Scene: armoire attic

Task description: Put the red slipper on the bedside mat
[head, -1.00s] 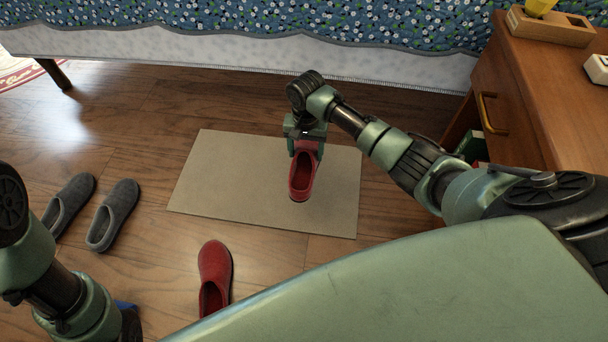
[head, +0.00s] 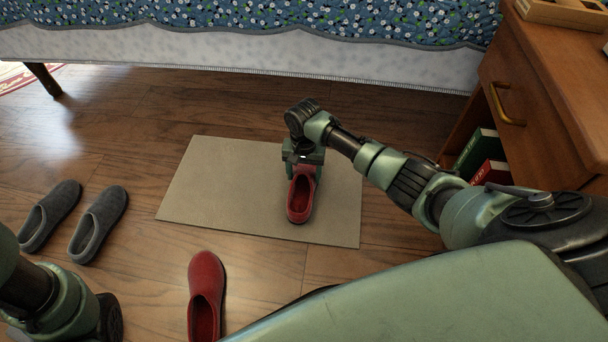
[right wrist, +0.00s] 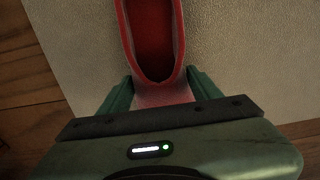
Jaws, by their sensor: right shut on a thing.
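A red slipper (head: 301,205) is over the right half of the beige bedside mat (head: 215,190), its opening facing up. My right gripper (head: 304,174) is shut on the slipper's closed toe end, from above. In the right wrist view the slipper (right wrist: 152,40) sits between the two fingers (right wrist: 162,92), with the mat (right wrist: 240,50) behind it. The slipper is very low over the mat or touching it; I cannot tell which. A second red slipper (head: 206,285) lies on the floor in front of the mat. My left gripper is out of sight.
A pair of grey slippers (head: 50,213) (head: 98,225) stands on the wood floor left of the mat. The bed (head: 240,50) runs along the back. A wooden nightstand (head: 545,90) with books (head: 478,150) on its lower shelf stands at the right.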

